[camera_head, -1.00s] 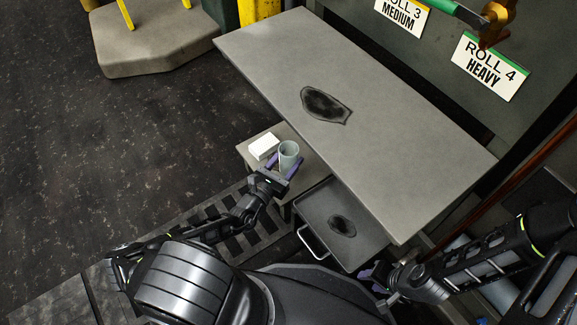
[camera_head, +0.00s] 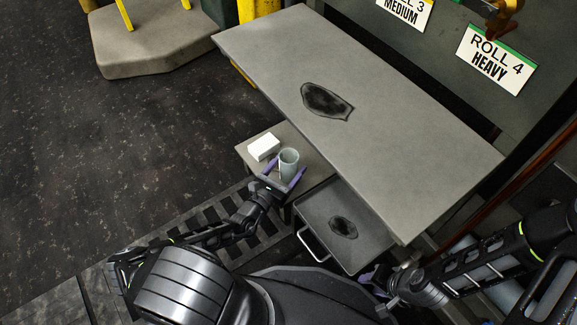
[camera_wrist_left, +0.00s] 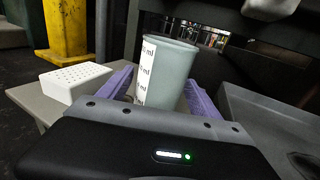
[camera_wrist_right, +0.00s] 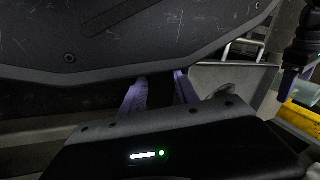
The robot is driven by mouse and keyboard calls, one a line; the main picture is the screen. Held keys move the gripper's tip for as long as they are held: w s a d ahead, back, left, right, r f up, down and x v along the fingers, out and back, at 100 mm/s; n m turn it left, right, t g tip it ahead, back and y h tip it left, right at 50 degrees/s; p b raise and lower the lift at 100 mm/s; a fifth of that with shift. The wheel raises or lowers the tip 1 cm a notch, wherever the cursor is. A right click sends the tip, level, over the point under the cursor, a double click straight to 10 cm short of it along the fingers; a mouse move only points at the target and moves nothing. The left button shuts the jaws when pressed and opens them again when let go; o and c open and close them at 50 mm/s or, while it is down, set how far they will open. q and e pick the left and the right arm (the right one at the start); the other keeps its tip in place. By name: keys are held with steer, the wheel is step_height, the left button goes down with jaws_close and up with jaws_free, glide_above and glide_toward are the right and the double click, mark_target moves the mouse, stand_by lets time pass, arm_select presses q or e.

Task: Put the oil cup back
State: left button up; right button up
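The oil cup (camera_head: 289,160) is a pale grey-green, open-topped cup standing upright on a small side table (camera_head: 312,178). In the left wrist view the cup (camera_wrist_left: 168,72) shows a white scale with ml marks. My left gripper (camera_head: 284,179) is open at the cup, with one purple finger on either side of its lower part. Gaps seem to show between fingers and cup, and contact cannot be told. My right gripper (camera_head: 377,277) is low at the right, near the drawer tray; its purple fingers (camera_wrist_right: 157,90) are apart with nothing between them.
A white perforated block (camera_head: 264,147) sits beside the cup on the side table. A large grey table (camera_head: 400,150) with a dark stain stands behind. A pulled-out tray (camera_head: 318,212) with a handle and another dark stain is to the right.

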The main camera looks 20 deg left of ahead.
arm_select(q)
steer(key=shift+r, duration=0.1)
steer(key=shift+r, duration=0.15)
steer(key=s+a+p, duration=0.1)
steer(key=s+p, duration=0.2)
steer(key=s, duration=0.9)
steer(key=shift+a+p, duration=0.35)
